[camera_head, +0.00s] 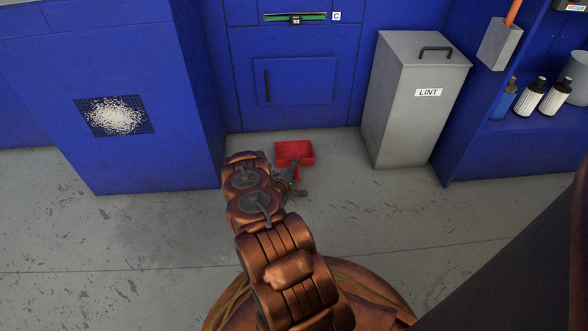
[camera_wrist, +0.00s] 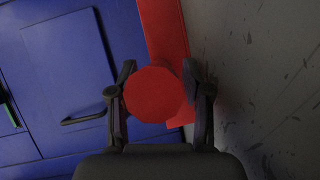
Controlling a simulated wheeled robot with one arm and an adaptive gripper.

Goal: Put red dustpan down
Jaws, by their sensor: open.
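The red dustpan (camera_head: 295,152) shows in the head view in front of the blue machine, seemingly on or close to the floor; I cannot tell if it touches. My gripper (camera_head: 290,183) is just in front of it, partly hidden by my arm. In the wrist view, the dustpan's red body (camera_wrist: 166,32) lies ahead, and a round red end, seemingly its handle, sits between the fingers of my gripper (camera_wrist: 160,88). The fingers are open on either side of it. Whether either finger touches it is unclear.
The blue machine front with a small door (camera_head: 293,80) stands behind the dustpan. A grey LINT bin (camera_head: 400,120) stands to the right, and a blue shelf with bottles (camera_head: 528,97) farther right. A blue cabinet (camera_head: 150,150) is on the left. Grey floor (camera_head: 380,215) is clear.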

